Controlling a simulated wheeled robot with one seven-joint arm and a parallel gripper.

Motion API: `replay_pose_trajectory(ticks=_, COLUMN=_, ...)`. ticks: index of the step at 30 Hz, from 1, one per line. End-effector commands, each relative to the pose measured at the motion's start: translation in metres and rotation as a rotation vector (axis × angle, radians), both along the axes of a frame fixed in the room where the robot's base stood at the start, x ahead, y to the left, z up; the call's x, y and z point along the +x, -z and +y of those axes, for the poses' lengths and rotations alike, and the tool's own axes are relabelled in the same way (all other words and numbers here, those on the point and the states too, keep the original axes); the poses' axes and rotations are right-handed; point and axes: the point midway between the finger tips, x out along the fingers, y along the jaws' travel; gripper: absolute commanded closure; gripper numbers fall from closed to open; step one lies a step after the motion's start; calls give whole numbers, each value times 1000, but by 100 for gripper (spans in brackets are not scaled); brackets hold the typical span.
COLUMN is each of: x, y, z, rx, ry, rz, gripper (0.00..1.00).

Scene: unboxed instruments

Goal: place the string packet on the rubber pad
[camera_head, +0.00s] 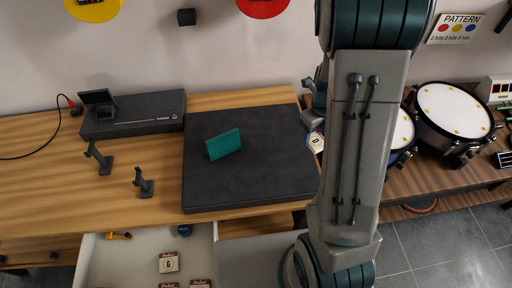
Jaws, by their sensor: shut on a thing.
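The rubber pad (225,190) is a large, dark grey square slab on the wooden table, left of my arm. A small white packet with dark print, the string packet (316,142), shows at the left edge of my arm, by the pad's right side. My gripper (313,130) is mostly hidden behind my own arm; it is shut on this packet. I cannot tell how high the packet is above the table.
A teal block (224,144) stands on the pad, with bare room around it. Similar packets (169,262) lie in the open drawer (112,262) below. A dark device (150,113) and small stands (143,183) are left. Drums (450,108) stand on the right table.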

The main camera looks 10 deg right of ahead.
Motion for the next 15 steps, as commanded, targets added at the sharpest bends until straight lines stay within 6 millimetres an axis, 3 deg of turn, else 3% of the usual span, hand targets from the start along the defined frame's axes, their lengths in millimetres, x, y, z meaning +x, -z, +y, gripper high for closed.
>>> replay_pose_trajectory(ticks=9, x=29, y=47, z=62, rx=0, ry=-6, rz=1, gripper=66)
replay_pose_trajectory(ticks=15, x=44, y=65, z=92, rx=-1, ry=-3, rz=1, gripper=66)
